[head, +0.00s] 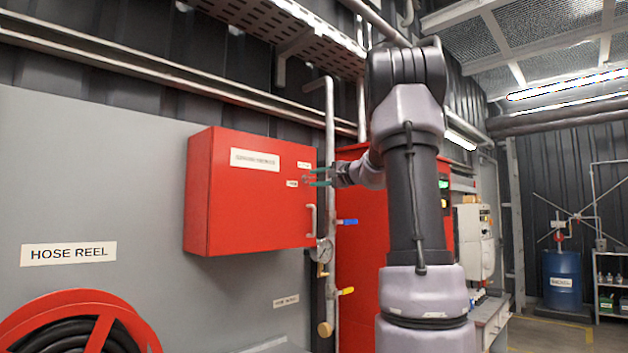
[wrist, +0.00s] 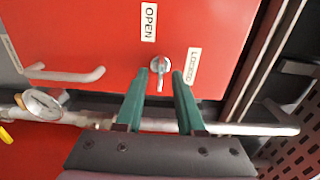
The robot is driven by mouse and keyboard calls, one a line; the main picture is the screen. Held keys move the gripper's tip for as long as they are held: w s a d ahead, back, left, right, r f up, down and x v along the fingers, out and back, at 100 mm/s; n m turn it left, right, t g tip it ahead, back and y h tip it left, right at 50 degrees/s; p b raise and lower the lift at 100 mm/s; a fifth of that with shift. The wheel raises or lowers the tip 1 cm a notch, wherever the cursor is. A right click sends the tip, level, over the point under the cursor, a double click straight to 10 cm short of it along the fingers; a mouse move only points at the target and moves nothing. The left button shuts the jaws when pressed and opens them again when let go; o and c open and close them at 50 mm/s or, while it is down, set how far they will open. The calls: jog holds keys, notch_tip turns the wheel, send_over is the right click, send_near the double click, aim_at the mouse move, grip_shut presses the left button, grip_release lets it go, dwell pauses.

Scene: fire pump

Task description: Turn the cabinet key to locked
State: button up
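The red cabinet (head: 245,205) hangs on the grey wall panel. In the wrist view its red door (wrist: 75,35) carries a silver key (wrist: 160,66) in a round lock. The OPEN label (wrist: 149,22) is above and left of the lock, and the LOCKED label (wrist: 193,67) is to its right. The key's grip points down in that picture, toward neither label. My gripper (head: 318,178) is at the door's right side. In the wrist view its green fingertips (wrist: 160,74) stand apart on either side of the key, with visible gaps. Contact with the key is not visible.
A door handle (wrist: 65,73) is left of the lock in the wrist view. A vertical pipe (head: 330,130) with a pressure gauge (head: 323,250) and a blue valve lever (head: 348,221) runs close beside the cabinet. A hose reel (head: 80,325) is at lower left.

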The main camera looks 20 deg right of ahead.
jog(key=shift+w+a, duration=0.25)
jog(key=shift+w, duration=0.35)
grip_shut()
